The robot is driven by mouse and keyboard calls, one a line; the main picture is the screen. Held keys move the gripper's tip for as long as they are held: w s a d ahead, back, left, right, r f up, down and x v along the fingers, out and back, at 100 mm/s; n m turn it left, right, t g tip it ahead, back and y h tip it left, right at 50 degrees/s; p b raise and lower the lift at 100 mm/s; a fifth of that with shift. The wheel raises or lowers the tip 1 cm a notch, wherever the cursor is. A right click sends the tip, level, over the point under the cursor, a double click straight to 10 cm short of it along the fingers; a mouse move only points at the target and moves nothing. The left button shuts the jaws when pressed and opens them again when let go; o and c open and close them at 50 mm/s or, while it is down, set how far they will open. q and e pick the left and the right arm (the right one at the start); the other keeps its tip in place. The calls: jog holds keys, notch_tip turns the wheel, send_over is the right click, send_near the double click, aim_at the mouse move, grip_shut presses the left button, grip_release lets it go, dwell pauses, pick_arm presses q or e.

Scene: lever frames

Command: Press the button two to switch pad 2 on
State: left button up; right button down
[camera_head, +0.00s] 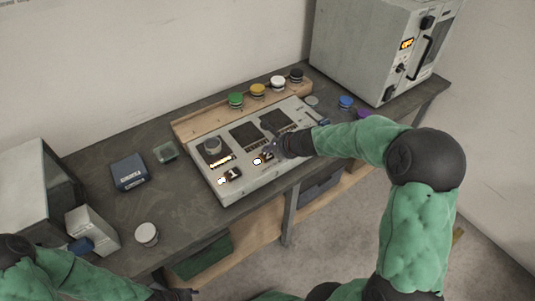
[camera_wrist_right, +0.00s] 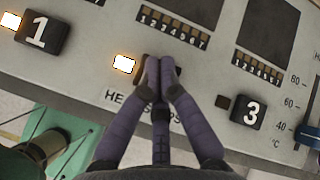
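The grey control panel (camera_head: 262,185) lies on the dark workbench. My right gripper (camera_head: 268,151) is over its middle button position; in the wrist view its purple fingers (camera_wrist_right: 160,66) are together at the tips, with nothing seen between them. They cover button two, of which only a dark edge (camera_wrist_right: 142,76) shows; whether it is pressed in cannot be told. The lamp (camera_wrist_right: 123,64) beside it glows. Button 1 (camera_wrist_right: 42,32) has a lit lamp (camera_wrist_right: 10,20); button 3 (camera_wrist_right: 249,112) has a dark lamp (camera_wrist_right: 222,101). My left gripper (camera_head: 178,294) barely shows at the bottom edge.
Green, yellow, white and black capped jars (camera_head: 257,90) stand behind the panel. A blue box (camera_head: 128,171) and a white-lidded jar (camera_head: 147,234) are to the left. A large oven (camera_head: 365,50) stands at the back right.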

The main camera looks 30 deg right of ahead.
aim_at(268, 156)
notch_tip(268, 156, up, 6)
jog(key=p, duration=0.5)
